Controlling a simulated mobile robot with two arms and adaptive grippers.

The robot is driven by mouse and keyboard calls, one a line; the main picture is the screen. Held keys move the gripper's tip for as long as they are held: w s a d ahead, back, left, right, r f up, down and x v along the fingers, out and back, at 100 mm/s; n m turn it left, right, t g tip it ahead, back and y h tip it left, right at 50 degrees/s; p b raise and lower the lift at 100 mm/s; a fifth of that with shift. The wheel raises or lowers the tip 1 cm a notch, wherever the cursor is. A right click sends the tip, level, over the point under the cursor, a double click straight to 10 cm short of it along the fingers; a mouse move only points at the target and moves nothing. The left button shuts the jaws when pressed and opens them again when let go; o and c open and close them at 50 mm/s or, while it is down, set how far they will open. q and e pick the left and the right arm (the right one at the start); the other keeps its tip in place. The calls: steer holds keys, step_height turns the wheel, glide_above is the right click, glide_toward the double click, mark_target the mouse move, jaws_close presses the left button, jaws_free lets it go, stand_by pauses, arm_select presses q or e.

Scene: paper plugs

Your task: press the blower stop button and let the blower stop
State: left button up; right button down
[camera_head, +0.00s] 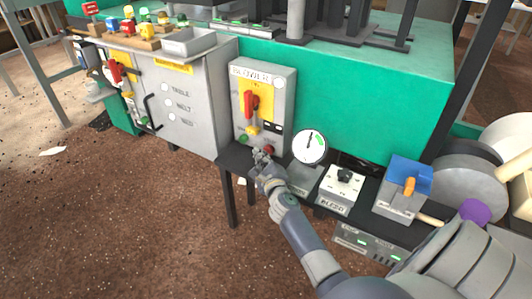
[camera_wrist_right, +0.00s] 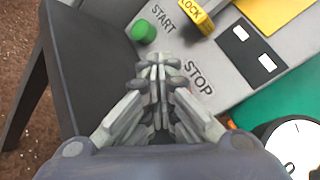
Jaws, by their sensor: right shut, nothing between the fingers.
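The grey blower panel (camera_head: 282,92) carries a red rotary handle (camera_head: 251,104) on a yellow plate, with a yellow lock (camera_head: 252,131) below it. The green start button (camera_head: 243,139) is at its lower left and the red stop button (camera_head: 269,149) at its lower right. My right gripper (camera_head: 261,155) is shut and empty, just below and left of the stop button. In the wrist view its closed fingertips (camera_wrist_right: 160,65) lie between the green start button (camera_wrist_right: 144,32) and the STOP label (camera_wrist_right: 198,77). The stop button is hidden there; contact cannot be told. My left gripper is not in view.
A round gauge (camera_head: 309,146) stands right of the panel. A white bleed box (camera_head: 341,187) and a blue-topped box (camera_head: 404,183) sit on the dark ledge further right. A grey cabinet (camera_head: 195,115) is on the left. Open floor (camera_head: 130,210) lies in front.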

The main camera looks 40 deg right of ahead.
steer(key=shift+d+r, duration=0.2)
steer(key=shift+d, duration=0.2)
steer(key=shift+s+a+f, duration=0.3)
steer(key=shift+s+a, duration=0.1)
steer(key=shift+a, duration=0.35)
steer(key=shift+s+a+f, duration=0.1)
steer(key=shift+s+a, duration=0.1)
steer(key=shift+a, duration=0.3)
steer(key=shift+s+a, duration=0.2)
steer(key=shift+a, duration=0.3)
steer(key=shift+s+a, duration=0.3)
steer(key=shift+a, duration=0.4)
steer(key=shift+s+a, duration=0.3)
steer(key=shift+a, duration=0.4)
